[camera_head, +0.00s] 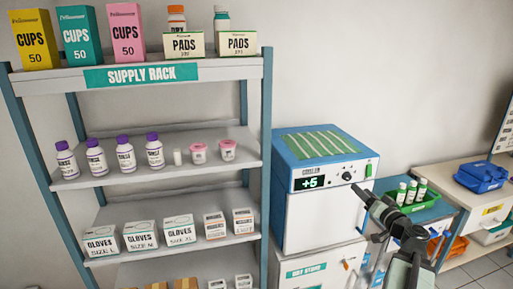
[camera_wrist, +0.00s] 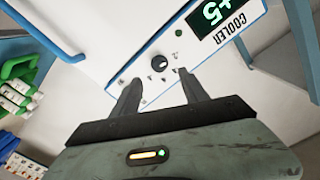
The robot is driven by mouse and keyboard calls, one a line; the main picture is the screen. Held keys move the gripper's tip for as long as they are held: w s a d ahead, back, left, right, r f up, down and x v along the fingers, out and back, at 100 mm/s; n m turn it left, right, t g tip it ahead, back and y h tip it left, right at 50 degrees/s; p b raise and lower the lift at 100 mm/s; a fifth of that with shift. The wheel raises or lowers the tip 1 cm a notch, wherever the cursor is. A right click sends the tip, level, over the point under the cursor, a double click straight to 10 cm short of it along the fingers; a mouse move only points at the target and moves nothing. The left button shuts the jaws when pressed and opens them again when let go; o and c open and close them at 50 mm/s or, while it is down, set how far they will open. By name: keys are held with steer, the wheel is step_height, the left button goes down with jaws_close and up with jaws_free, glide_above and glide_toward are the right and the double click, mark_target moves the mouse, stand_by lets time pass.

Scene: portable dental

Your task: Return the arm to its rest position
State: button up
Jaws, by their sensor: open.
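My gripper (camera_head: 362,197) is in the lower right of the head view, in front of the cooler (camera_head: 322,212). It also shows in the wrist view (camera_wrist: 158,88), with its two fingers apart and nothing between them. Behind them in that view is the cooler's control panel with a dark knob (camera_wrist: 159,63) and a green readout (camera_wrist: 215,12). My arm reaches up from the lower right of the head view, partly raised. I cannot tell whether the fingertips touch the cooler.
A supply rack (camera_head: 215,70) with bottles and boxes stands left of the cooler. A green tray (camera_head: 434,212) holding several white bottles is just behind my arm. A blue case (camera_head: 480,176) is on a counter at the right. Open floor shows at the lower right.

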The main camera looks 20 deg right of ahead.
steer(key=w+a+f+n+g+y, duration=0.2)
steer(key=a+f+g, duration=0.15)
steer(key=a, duration=0.55)
steer(key=w+a+f+n+g+y, duration=0.1)
steer(key=w+a+f+g+y, duration=0.1)
steer(key=a+f, duration=0.5)
steer(key=w+a+f+n+g+y, duration=0.2)
steer(key=a+g, duration=0.1)
steer(key=a, duration=0.8)
steer(key=s+a+f+g+h, duration=0.2)
steer(key=s+a+f+g, duration=0.2)
steer(key=a, duration=0.4)
steer(key=s+a+f+n+g+h, duration=0.1)
steer(key=s+a+f+g+h, duration=0.2)
steer(key=s+a+f+g, duration=0.2)
step_height(320, 180, down, 2)
steer(key=s+a, duration=0.1)
steer(key=a, duration=0.1)
steer(key=shift+a, duration=0.35)
